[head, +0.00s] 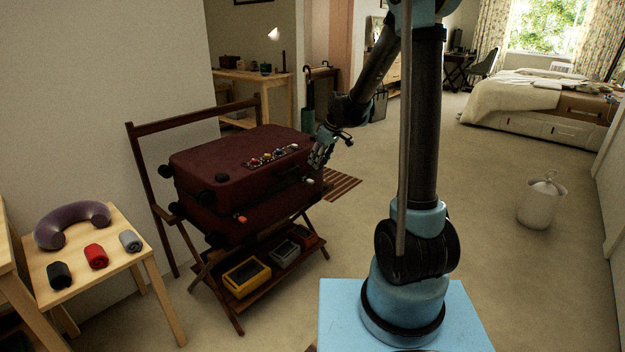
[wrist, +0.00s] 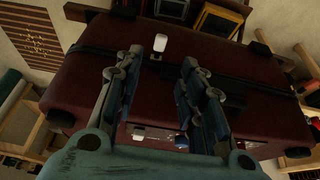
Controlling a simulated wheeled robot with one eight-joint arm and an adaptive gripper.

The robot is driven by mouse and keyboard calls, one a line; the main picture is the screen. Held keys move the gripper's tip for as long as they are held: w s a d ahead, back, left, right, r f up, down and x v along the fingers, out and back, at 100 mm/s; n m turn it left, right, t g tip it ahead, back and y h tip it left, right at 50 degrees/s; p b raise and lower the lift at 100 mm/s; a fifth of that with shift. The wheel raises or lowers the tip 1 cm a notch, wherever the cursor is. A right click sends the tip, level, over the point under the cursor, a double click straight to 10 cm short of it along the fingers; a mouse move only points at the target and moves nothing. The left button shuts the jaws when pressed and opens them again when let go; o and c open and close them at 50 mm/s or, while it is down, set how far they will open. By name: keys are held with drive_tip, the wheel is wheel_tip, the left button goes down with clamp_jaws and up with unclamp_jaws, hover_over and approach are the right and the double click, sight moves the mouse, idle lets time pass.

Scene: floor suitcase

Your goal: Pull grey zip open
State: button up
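A dark red suitcase (head: 235,185) lies closed on a wooden folding rack; its dark red shell also fills the wrist view (wrist: 85,75). A pale grey zip pull (head: 310,181) is at the suitcase's right end, below my gripper. In the wrist view the pale pull (wrist: 161,44) sits at the dark seam, just beyond the gap between the fingertips. My gripper (head: 321,152) is at the right end of the suitcase. Its two fingers (wrist: 162,60) are apart, with nothing visibly held between them.
Coloured parts sit on a panel (head: 270,156) on the lid. Yellow and grey boxes (head: 247,277) stand on the rack's lower shelf. A small table (head: 125,258) at left holds a neck pillow (head: 72,224) and rolled cloths. Carpet to the right is mostly clear, with a white bag (head: 541,203).

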sight(310, 180)
drive_tip(key=shift+x, duration=5.2)
clamp_jaws()
